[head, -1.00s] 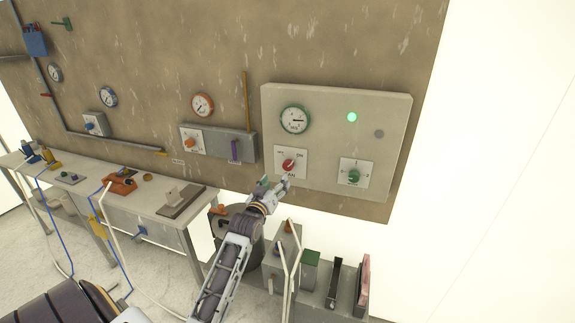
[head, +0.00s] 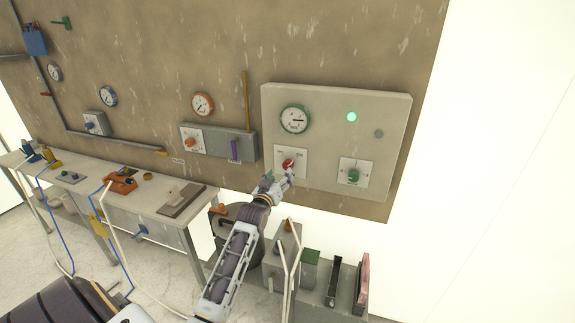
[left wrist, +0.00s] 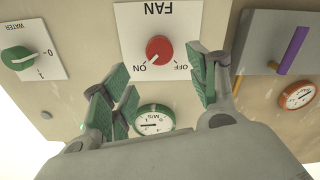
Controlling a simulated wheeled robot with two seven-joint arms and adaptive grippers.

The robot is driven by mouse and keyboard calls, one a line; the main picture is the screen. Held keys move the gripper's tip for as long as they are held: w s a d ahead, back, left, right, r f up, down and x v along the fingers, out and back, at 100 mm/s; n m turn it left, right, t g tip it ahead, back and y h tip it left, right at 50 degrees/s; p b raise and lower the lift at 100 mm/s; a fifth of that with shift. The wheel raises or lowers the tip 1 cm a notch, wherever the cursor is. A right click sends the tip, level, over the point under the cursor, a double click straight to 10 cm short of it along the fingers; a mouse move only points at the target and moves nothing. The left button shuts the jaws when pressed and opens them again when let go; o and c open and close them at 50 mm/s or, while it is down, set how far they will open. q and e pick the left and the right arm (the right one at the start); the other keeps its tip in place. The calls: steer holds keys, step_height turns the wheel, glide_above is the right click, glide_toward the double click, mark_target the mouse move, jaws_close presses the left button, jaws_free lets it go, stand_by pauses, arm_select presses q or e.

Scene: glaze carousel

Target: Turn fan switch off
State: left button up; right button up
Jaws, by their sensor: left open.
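The fan switch is a red rotary knob (head: 288,163) on a white plate (head: 302,155) on the grey wall panel (head: 330,97). In the left wrist view the picture is upside down, and the red knob (left wrist: 159,49) sits under the word FAN. Its white mark points toward ON; OFF is on the other side. My left gripper (head: 280,177) is open just below and in front of the knob, covering the plate's lower part. In the left wrist view its fingers (left wrist: 159,85) are spread to either side of the knob, apparently not touching it. My right gripper is not visible.
A green WATER knob (head: 353,175) is on the right of the same panel. A green-rimmed gauge (head: 295,120) and a lit green lamp (head: 351,117) are above. A grey box with a purple lever (head: 235,150) is to the left. A workbench (head: 150,207) stands farther left.

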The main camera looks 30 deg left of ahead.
mark_target(287, 166)
arm_select(q)
steer(key=shift+p+x, duration=0.3)
steer(key=shift+x, duration=1.25)
steer(key=shift+p+x, duration=0.5)
steer(key=shift+x, duration=2.75)
steer(key=shift+a, duration=0.1)
steer(key=c, duration=1)
